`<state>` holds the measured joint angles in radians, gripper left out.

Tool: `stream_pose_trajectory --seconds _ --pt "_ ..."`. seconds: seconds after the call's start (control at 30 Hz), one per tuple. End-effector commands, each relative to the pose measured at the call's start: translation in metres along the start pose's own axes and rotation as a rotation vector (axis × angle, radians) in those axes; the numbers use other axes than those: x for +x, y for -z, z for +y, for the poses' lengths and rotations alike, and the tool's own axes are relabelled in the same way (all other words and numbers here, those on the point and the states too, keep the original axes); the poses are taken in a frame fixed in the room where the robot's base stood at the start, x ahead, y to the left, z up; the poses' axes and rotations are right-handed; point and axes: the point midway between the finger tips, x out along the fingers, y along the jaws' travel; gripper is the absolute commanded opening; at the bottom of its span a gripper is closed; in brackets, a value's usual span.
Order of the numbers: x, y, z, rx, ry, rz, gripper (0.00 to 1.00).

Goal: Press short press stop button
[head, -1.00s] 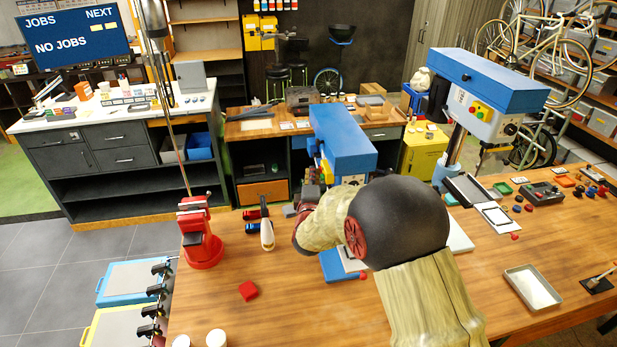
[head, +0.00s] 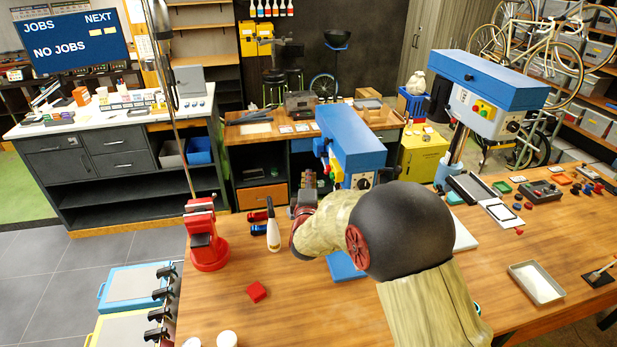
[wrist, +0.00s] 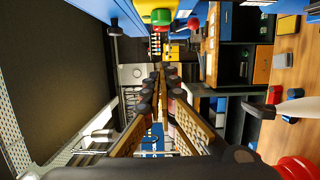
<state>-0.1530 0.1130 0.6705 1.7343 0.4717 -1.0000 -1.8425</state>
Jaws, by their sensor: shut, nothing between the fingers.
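The shorter blue press (head: 352,140) stands on the wooden bench, partly hidden by my arm. Its yellow and green controls (head: 331,163) show on its left side. My gripper (head: 309,180) is just left of the press, fingers pointing away from me. In the wrist view its fingers (wrist: 159,73) are together and empty, below the buttons in the picture, with no contact visible.
A taller blue press (head: 490,85) with its own buttons stands to the right. A red vise (head: 207,240) and a white-handled tool (head: 273,235) are left of my gripper. A red block (head: 256,291) lies on the open front bench. A metal tray (head: 537,283) is at right.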

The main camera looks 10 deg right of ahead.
Motion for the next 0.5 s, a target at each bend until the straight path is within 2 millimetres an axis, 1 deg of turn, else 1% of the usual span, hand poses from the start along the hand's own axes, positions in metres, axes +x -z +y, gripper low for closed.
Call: stream_pose_trajectory --seconds 0.3,0.4,0.5 --pt "-0.049 0.001 -0.001 0.000 -0.001 0.002 0.00" --pt "-0.064 0.001 0.000 0.000 -0.002 0.001 0.00" --pt "-0.074 0.001 0.000 -0.001 -0.001 0.001 0.00"
